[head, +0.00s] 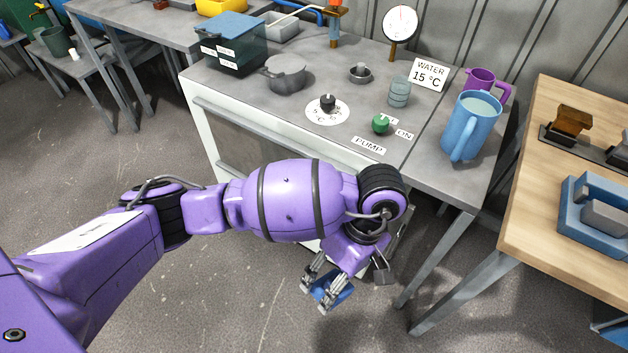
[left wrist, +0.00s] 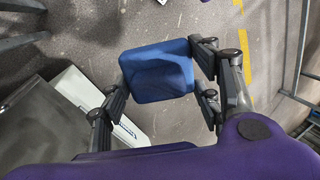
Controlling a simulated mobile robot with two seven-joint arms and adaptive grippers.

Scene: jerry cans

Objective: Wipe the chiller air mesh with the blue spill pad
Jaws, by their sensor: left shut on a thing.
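My left gripper (head: 327,287) is shut on the blue spill pad (head: 340,293), low in front of the chiller (head: 205,118) and to the right of its front. In the left wrist view the blue pad (left wrist: 157,72) is a rounded square held between the dark fingers, with floor behind it. The chiller's front has a dark brownish panel (head: 245,143) in a pale frame, perhaps the air mesh; my left arm hides its lower right part. The pad looks apart from that panel. My right gripper is not in view.
The chiller's top carries a green pump knob (head: 380,125), a dial, a grey lidded pot (head: 286,73) and a blue-lidded box (head: 233,45). A blue jug (head: 470,125) stands at right. A wooden table (head: 560,200) is further right. The floor in front is clear.

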